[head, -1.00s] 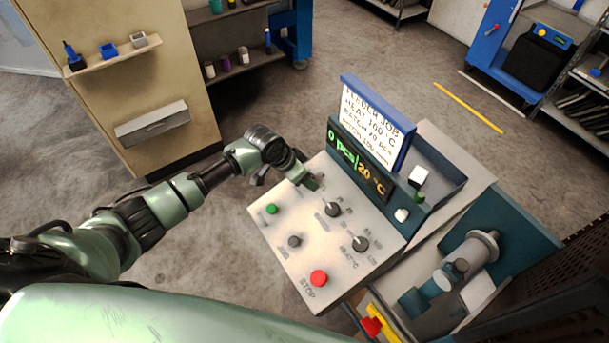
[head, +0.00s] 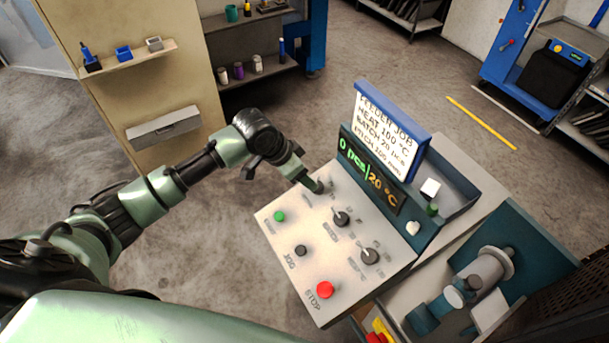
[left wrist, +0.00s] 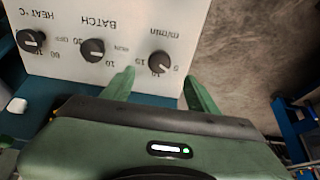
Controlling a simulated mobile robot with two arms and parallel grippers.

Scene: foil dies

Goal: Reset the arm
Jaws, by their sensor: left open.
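A control panel (head: 285,245) has a green button (head: 279,216), a dark JOG button (head: 300,250), a red STOP button (head: 324,289) and black dials. The BATCH dial (head: 341,218) and HEAT dial (head: 370,255) are clear of my gripper. My left gripper (head: 318,187) is at the panel's upper left corner. In the left wrist view, its green fingers (left wrist: 160,88) are open and empty, with the m/min dial (left wrist: 160,63) just beyond the gap; I cannot tell whether they touch it. That dial is mostly hidden in the head view. My right gripper is out of view.
A display (head: 370,178) reads 0 pcs and 20 °C. A blue-framed job card (head: 390,130) stands above it. A motor-like unit (head: 485,270) sits right of the panel. A beige cabinet (head: 130,75) with a small shelf stands behind my left arm.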

